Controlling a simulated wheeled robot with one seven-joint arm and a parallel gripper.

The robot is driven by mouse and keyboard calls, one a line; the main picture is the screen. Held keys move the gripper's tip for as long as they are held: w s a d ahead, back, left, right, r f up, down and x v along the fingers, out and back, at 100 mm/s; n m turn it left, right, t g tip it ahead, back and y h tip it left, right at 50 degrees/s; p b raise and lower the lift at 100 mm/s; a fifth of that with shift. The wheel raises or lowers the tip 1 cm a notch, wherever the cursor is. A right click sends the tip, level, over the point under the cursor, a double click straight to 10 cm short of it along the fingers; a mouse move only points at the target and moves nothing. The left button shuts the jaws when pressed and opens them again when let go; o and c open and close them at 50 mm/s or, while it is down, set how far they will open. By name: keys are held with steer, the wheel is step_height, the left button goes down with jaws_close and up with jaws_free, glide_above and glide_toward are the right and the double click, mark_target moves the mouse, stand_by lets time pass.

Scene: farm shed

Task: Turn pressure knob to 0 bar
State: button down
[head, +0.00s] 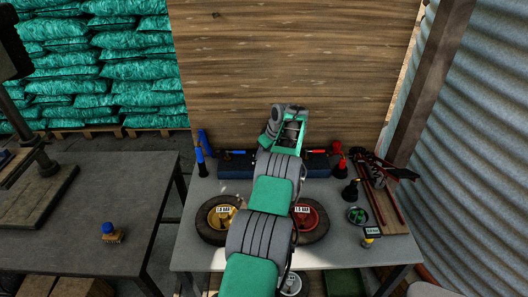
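My arm reaches from the bottom centre over the workbench, and its last visible links bend in front of the wooden panel. My gripper's fingers are hidden behind the arm. A dark blue box (318,166) stands at the back of the bench, with blue fittings to its left and red ones to its right. Two tyres lie on the bench, one with a yellow hub (213,216) and one with a red hub (312,222), each with a small bar label. I cannot make out the pressure knob for sure.
The grey workbench (222,258) has clear strips near its front edge. Red-handled tools lie on a wooden board (394,214) at the right. A dark side table (75,236) at the left holds a blue-knobbed brush (111,233). A wooden panel (300,50) stands behind.

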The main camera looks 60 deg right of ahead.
steer(key=c, duration=0.9)
jaws_free()
steer(key=shift+o, duration=0.2)
